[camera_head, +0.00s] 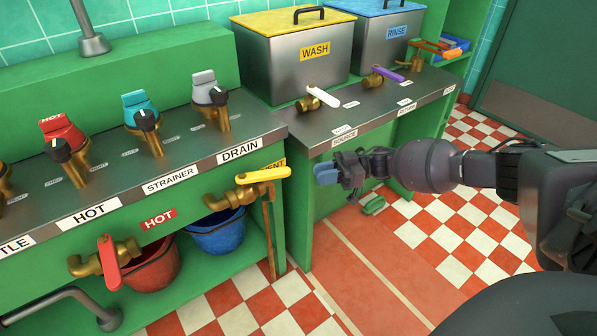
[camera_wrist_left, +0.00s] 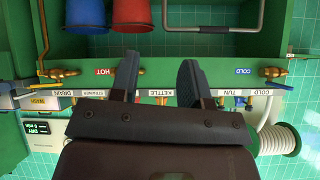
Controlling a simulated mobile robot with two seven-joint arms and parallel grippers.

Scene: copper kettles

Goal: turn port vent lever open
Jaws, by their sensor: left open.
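The lever lies roughly level, pointing right. My right gripper (camera_head: 327,173), with blue fingertips, is to the right of the lever and apart from it; its fingertips overlap in the view, so I cannot tell its opening. My left gripper (camera_wrist_left: 158,62) is open, with nothing between its fingers in the left wrist view, and is not seen in the head view.
A red lever (camera_head: 109,262) hangs below the HOT label. Red (camera_head: 152,266) and blue (camera_head: 216,232) buckets sit under the counter. WASH (camera_head: 290,75) and RINSE (camera_head: 382,45) bins stand behind. Checkered floor (camera_head: 480,215) is open at right.

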